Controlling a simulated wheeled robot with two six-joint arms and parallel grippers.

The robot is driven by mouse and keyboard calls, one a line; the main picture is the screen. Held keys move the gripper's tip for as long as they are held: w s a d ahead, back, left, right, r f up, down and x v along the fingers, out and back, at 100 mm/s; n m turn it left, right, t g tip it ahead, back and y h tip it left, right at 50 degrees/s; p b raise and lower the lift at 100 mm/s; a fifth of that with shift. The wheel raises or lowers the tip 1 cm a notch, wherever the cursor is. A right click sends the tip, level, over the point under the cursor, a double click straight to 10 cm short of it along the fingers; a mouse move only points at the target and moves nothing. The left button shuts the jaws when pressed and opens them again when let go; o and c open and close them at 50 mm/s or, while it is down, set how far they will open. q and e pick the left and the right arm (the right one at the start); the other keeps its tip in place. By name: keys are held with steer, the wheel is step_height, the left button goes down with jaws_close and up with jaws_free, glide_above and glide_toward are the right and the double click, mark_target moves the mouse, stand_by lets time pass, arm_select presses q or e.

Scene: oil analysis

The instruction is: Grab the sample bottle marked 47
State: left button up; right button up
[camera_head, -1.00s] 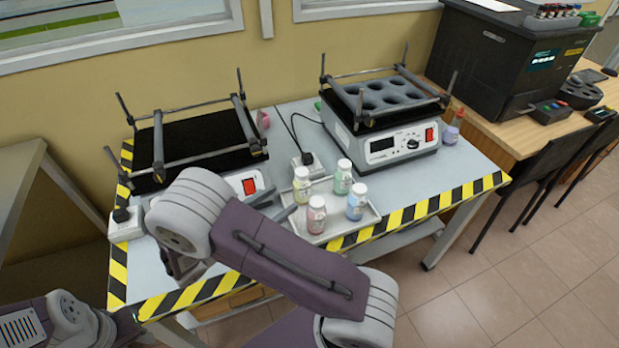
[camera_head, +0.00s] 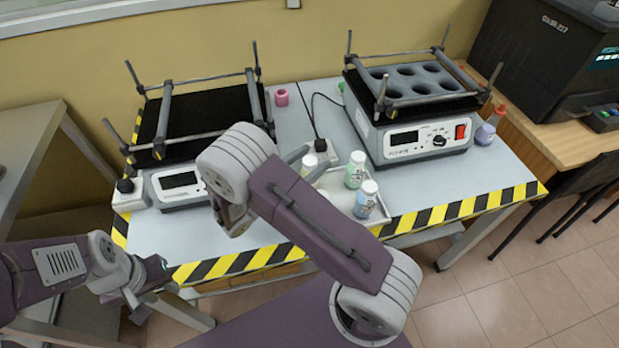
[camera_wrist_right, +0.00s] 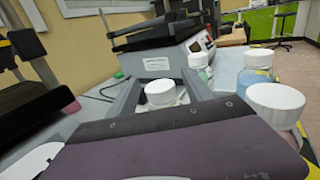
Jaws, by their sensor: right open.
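Several sample bottles with white caps stand on a white tray (camera_head: 392,188). A bottle with a yellowish body (camera_head: 309,166) is partly hidden by my right arm. A green bottle (camera_head: 355,171) and a blue bottle (camera_head: 366,200) stand to its right. No number is legible. My right gripper (camera_head: 307,161) is open, with its fingers around the yellowish bottle. In the right wrist view a white-capped bottle (camera_wrist_right: 160,94) is between the fingers. The green (camera_wrist_right: 198,66), blue (camera_wrist_right: 257,72) and pink (camera_wrist_right: 276,110) bottles are to the right. My left gripper (camera_head: 150,278) is low at the left; its jaws are unclear.
A shaker with a black platform (camera_head: 190,125) stands left on the table, and one with round holes (camera_head: 412,90) stands right. A pink ring-like object (camera_head: 281,97) and a purple flask (camera_head: 484,134) are on the table. Striped tape (camera_head: 460,207) marks its front edge.

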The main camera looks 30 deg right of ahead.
steer(key=shift+x, duration=1.25)
steer(key=shift+a, duration=0.15)
steer(key=c, duration=0.3)
jaws_close()
